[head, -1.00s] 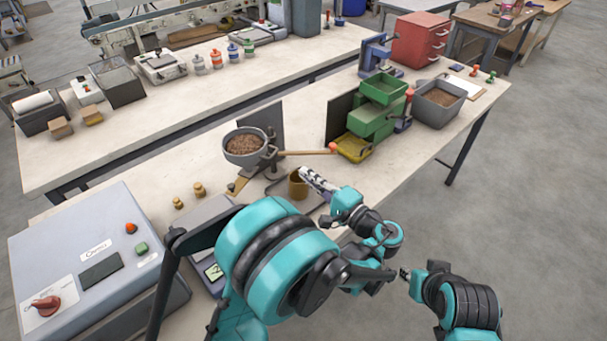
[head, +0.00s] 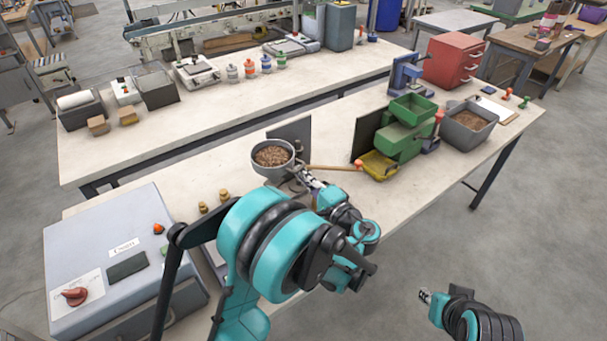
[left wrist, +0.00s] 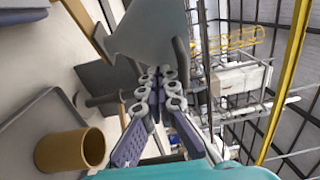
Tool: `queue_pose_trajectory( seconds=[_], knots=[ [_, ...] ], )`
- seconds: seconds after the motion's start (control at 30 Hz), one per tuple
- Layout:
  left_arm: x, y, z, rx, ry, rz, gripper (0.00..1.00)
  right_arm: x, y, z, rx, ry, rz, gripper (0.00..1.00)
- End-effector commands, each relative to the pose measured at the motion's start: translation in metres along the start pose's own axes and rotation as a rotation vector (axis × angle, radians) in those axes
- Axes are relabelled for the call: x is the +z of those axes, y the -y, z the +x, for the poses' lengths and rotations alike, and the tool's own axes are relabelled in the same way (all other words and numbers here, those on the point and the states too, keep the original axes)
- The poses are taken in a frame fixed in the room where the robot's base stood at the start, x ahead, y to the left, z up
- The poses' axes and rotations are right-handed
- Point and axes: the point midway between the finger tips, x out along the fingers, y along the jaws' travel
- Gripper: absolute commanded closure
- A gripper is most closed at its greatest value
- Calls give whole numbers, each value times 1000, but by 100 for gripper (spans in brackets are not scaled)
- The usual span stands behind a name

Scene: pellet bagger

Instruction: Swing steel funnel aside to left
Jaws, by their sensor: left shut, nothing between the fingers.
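The grey steel funnel (head: 270,174), full of brown pellets, stands on its mount near the middle of the front bench. A wooden handle (head: 330,168) with an orange tip points right from it. My left gripper (head: 303,178) is shut and empty, just right of the funnel and by its mount. In the left wrist view the shut fingers (left wrist: 157,80) point at the funnel's grey wall (left wrist: 150,30), close to it; I cannot tell whether they touch. My right gripper (head: 425,297) is off the bench at the lower right, too small to read.
A brown cup (left wrist: 70,150) stands on a grey tray below the gripper. The green machine (head: 400,142) with a yellow tray (head: 380,165) stands to the right. A grey control box (head: 125,245) and brass weights (head: 224,195) are to the left.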

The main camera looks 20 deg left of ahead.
Motion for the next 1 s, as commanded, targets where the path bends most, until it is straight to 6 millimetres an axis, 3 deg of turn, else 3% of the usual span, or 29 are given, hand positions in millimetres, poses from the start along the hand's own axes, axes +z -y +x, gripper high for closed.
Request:
queue_pose_trajectory(
  seconds=[0.13, 0.3, 0.43, 1.0],
  knots=[
    [9, -2, 6, 0, 2, 0, 100, 3, 0, 4, 0, 0, 0, 71],
    [36, -4, 29, 0, 5, 0, 100, 10, 0, 13, 0, 0, 0, 71],
    [46, -4, 43, 0, 3, 0, 100, 11, 0, 16, 0, 0, 0, 71],
    [45, -3, 45, 0, 0, 0, 100, 12, 0, 17, 0, 0, 0, 71]
  ],
)
